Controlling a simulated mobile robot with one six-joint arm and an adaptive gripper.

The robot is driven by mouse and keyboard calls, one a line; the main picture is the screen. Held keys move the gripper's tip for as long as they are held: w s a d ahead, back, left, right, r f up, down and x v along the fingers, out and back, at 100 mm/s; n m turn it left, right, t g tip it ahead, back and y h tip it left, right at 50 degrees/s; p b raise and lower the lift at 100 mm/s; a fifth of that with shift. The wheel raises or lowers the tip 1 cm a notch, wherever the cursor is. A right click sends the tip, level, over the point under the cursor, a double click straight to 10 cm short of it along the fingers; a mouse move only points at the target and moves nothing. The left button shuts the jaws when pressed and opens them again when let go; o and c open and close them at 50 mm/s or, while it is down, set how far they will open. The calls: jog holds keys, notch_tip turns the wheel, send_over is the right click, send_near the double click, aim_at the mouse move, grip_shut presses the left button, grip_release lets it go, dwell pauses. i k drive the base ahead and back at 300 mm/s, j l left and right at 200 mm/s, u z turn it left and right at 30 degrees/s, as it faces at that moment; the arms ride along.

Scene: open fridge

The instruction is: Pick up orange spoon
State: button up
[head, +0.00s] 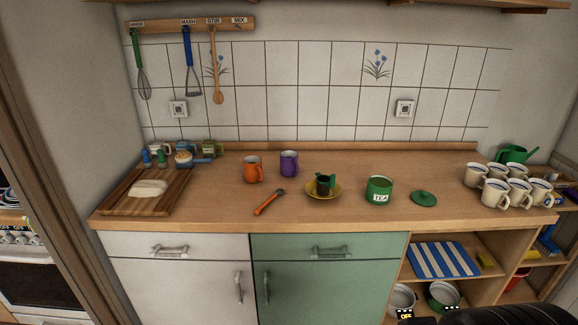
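The orange spoon (267,204) lies on the wooden counter (330,214), near its front edge and left of centre. Its orange handle points to the front left, and its darker end points to the back right. Nothing covers it or touches it. An orange mug (253,170) stands behind it and a purple mug (289,163) stands behind and to the right. My gripper is not in view. A dark rounded shape at the bottom right edge may be part of my arm, but I cannot tell.
A yellow saucer with a dark green cup (324,184) stands right of the spoon. Further right are a green TEA tin (379,189), its lid (424,198) and several cream mugs (501,190). A cutting board (120,197) lies at left. Counter around the spoon is clear.

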aim_at(278, 193)
jog(key=i+j, duration=0.15)
jog(key=i, duration=0.45)
jog(key=i+j, duration=0.15)
jog(key=i, duration=0.45)
jog(key=i+j, duration=0.15)
jog(key=i, duration=0.4)
jog(key=j+u, duration=0.05)
